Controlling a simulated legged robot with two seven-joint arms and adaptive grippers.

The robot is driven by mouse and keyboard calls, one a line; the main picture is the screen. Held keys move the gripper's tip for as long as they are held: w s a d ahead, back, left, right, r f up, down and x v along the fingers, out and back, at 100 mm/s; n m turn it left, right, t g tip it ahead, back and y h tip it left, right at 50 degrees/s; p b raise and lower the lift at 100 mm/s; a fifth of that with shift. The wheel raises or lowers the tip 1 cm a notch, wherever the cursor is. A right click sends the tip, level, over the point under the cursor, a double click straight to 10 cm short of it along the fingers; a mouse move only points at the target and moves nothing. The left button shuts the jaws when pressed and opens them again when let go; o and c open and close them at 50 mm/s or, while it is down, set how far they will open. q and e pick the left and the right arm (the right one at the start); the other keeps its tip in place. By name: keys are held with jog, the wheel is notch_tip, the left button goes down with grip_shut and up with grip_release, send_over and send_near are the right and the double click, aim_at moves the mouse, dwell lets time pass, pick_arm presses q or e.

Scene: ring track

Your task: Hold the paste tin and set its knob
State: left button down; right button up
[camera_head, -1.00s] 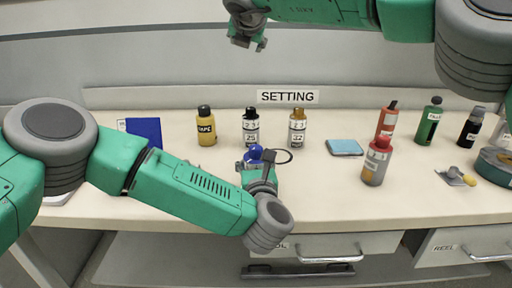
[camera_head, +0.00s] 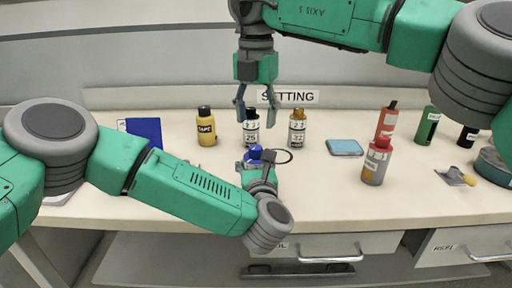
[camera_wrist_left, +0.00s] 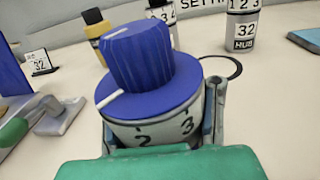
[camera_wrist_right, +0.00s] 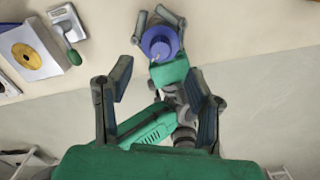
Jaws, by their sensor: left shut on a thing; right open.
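The paste tin is a pale tin (camera_wrist_left: 150,133) with a blue knob (camera_wrist_left: 140,58) on top. A white line marks the knob, and the figures 2 and 3 show on the tin's side. In the head view the blue knob (camera_head: 255,152) shows near the bench's front edge, with the tin mostly hidden by my left gripper (camera_head: 258,166). That gripper is shut around the tin's sides. My right gripper (camera_head: 256,106) is open and empty, fingers pointing down, above the knob. In the right wrist view the knob (camera_wrist_right: 160,42) lies beyond my open fingers.
Behind stand a yellow bottle (camera_head: 206,128) and two numbered bottles, 25 (camera_head: 251,130) and 32 (camera_head: 298,130). A blue upright panel (camera_head: 144,131) stands left; a small card reading 32 (camera_wrist_left: 38,62) shows nearby.

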aim_at(256, 146)
notch_tip(256, 146, down, 8)
jog(key=shift+r, duration=0.15)
grip_shut()
